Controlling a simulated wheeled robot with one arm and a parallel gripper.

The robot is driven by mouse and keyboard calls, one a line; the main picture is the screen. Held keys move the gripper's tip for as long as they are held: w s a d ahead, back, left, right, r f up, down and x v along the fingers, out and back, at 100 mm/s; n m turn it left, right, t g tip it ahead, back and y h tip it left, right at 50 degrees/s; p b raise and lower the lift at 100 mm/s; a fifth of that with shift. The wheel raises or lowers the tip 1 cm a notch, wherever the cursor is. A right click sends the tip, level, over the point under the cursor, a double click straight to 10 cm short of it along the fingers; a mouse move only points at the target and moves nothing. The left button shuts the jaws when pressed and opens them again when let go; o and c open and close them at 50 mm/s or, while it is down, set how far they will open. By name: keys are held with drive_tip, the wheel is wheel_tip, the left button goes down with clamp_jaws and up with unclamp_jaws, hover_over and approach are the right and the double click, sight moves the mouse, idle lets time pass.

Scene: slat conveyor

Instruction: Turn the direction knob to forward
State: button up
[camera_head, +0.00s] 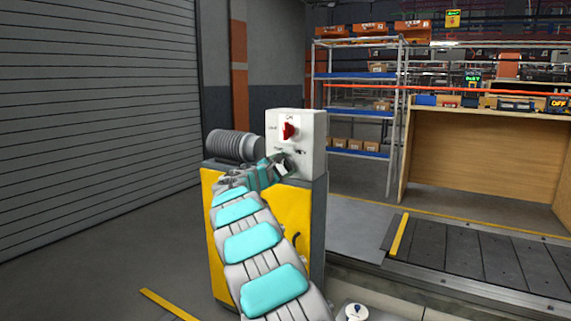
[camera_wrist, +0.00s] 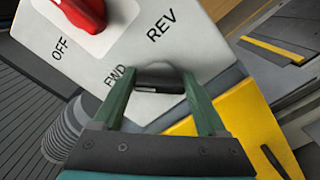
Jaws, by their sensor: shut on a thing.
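The direction knob (camera_wrist: 158,73) is a dark, rounded knob low on the white control box (camera_head: 310,135), by the printed FWD and REV labels in the wrist view. My gripper (camera_wrist: 156,84) has one finger on each side of it and is shut on it. A small pale mark shows on the knob's near side; I cannot tell which label the knob points to. In the head view my gripper (camera_head: 283,165) is at the lower front of the box and covers the knob.
A large red switch (camera_head: 289,131) sits above, near the OFF label; it also shows in the wrist view (camera_wrist: 85,12). The box stands on a yellow and grey cabinet (camera_head: 298,215) beside a ribbed grey motor (camera_head: 233,146). The slat conveyor (camera_head: 480,262) lies to the right.

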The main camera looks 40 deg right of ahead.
drive_tip(key=shift+f, duration=0.1)
drive_tip(key=o, duration=1.3)
drive_tip(key=shift+a, duration=0.15)
drive_tip(key=b+v, duration=0.1)
drive_tip(key=v, duration=0.6)
drive_tip(key=shift+a, duration=0.25)
drive_tip(key=shift+s, duration=0.1)
